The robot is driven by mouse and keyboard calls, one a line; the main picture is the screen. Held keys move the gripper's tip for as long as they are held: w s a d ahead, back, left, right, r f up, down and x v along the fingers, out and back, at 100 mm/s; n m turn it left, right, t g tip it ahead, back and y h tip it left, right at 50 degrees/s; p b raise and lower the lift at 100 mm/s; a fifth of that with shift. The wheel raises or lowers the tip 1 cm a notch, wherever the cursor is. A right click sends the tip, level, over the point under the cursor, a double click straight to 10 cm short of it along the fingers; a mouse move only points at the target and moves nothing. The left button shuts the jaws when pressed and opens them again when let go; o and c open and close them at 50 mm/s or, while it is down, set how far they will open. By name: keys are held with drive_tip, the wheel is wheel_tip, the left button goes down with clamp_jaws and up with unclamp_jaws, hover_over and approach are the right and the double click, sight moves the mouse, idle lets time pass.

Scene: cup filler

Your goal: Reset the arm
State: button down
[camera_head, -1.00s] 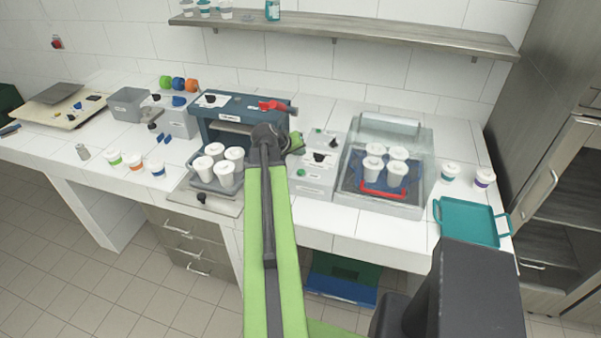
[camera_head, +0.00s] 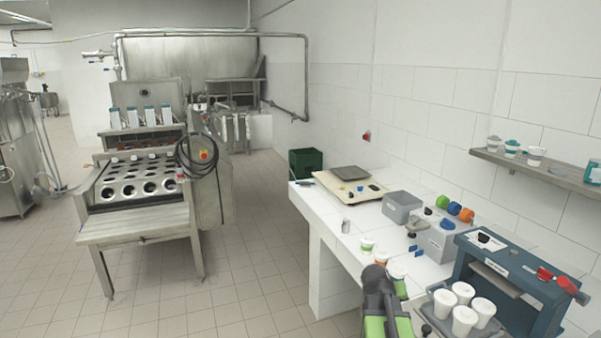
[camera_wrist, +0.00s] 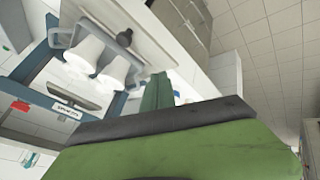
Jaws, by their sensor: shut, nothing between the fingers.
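My gripper shows in the wrist view as two green fingers (camera_wrist: 157,92) closed together with nothing between them. In the head view my green and dark grey arm (camera_head: 383,308) rises from the bottom edge, in front of the white counter. The fingers themselves are hard to make out there.
The counter (camera_head: 345,220) holds a beige board (camera_head: 350,193), grey boxes (camera_head: 402,206), coloured round parts (camera_head: 455,210) and small cups (camera_head: 367,245). A steel filling machine (camera_head: 140,190) stands at left. The tiled floor (camera_head: 255,260) between is clear. A shelf (camera_head: 545,172) hangs at right.

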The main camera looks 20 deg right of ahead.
drive_tip(key=w+a+f+n+y, duration=0.1)
drive_tip(key=w+a, duration=0.1)
drive_tip(key=a, duration=0.6)
drive_tip(key=w+a+f+n+y, duration=0.1)
drive_tip(key=w+a, duration=0.1)
drive_tip(key=a, duration=0.6)
drive_tip(key=s+a+f+n+g+y, duration=0.1)
drive_tip(key=s+a, duration=0.3)
drive_tip(key=a, duration=0.5)
drive_tip(key=s+a+f+n+g+y, duration=0.1)
drive_tip(key=s+a+f+g+y, duration=0.1)
drive_tip(key=a, duration=0.8)
drive_tip(key=shift+s+a+f+n+y, duration=0.2)
drive_tip(key=shift+s+a+n+y, duration=0.15)
drive_tip(key=shift+s+y, duration=0.75)
drive_tip(key=shift+s+d, duration=0.15)
drive_tip(key=shift+d, duration=0.05)
